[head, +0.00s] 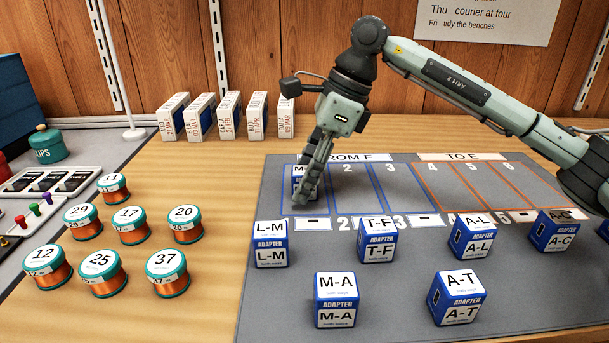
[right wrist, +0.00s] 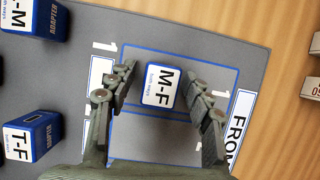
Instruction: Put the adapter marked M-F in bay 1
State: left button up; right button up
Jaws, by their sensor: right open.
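The blue adapter marked M-F (head: 298,171) stands in bay 1 of the grey mat (head: 268,310), partly hidden by my right gripper (head: 308,190) in the head view. In the right wrist view the M-F adapter (right wrist: 162,88) sits between the blue bay lines, with a "1" label at each end. The open fingers of my right gripper (right wrist: 160,80) are on either side of it, with a visible gap on both sides. My left gripper is in neither view.
Adapters L-M (head: 271,244), T-F (head: 377,240), A-L (head: 474,236), A-C (head: 556,231), M-A (head: 336,300) and A-T (head: 457,298) stand in front of the bays. Numbered spools (head: 103,273) stand to the left. Bays 2 to 6 look empty. Small boxes (head: 230,115) stand behind.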

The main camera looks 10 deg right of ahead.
jog(key=shift+r, duration=0.2)
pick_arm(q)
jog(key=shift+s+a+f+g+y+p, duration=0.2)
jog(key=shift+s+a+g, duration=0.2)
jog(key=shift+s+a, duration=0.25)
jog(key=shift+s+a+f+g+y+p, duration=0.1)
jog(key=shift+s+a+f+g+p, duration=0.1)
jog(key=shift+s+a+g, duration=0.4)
pick_arm(e)
jog(key=w+v, duration=0.1)
jog(key=v, duration=1)
jog(key=shift+s+d+r, duration=0.2)
jog(key=shift+s+r, duration=0.2)
jog(key=shift+s, duration=0.1)
